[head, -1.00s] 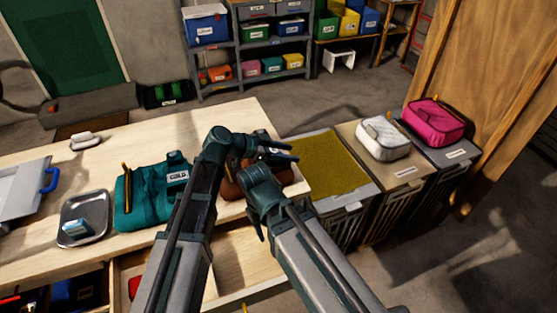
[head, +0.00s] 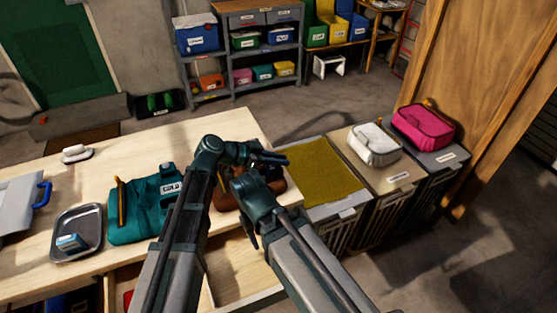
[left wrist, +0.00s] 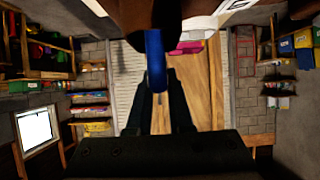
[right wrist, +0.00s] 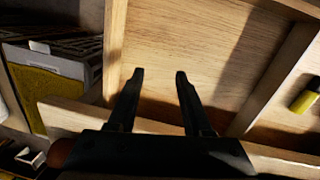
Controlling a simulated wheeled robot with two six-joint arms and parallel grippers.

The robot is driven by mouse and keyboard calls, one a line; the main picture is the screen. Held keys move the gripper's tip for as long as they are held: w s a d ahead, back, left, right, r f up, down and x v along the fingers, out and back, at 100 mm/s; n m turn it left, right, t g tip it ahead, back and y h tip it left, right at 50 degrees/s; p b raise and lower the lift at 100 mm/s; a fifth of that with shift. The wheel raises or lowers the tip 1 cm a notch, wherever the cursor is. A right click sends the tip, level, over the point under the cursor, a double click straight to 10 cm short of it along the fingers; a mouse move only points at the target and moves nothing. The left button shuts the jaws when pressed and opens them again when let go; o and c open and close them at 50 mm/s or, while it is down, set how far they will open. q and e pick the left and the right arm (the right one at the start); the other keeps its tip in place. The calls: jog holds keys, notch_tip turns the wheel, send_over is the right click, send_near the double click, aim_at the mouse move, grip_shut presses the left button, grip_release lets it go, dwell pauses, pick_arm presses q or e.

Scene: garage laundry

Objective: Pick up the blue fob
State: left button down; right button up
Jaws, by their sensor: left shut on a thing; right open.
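The blue fob (left wrist: 155,60) shows in the left wrist view as a narrow blue strip between the fingers of my left gripper (left wrist: 160,78). The gripper is shut on it. A brown bag (left wrist: 150,15) is close above the fob in that view; I cannot tell whether they are joined. In the head view my left gripper (head: 270,157) is beside the brown bag (head: 274,181) at the table's right end, and the fob cannot be made out. My right gripper (right wrist: 160,73) is open and empty, over an open wooden drawer (right wrist: 205,40).
The wooden table (head: 110,163) holds a teal bag (head: 150,215), a metal tray (head: 92,225) with a small blue item, and a white object (head: 76,153). Bins stand to the right, with a white bag (head: 375,146) and a pink bag (head: 424,127) on top.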

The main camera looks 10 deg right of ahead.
notch_tip(320, 180, up, 9)
jog(key=p, duration=0.8)
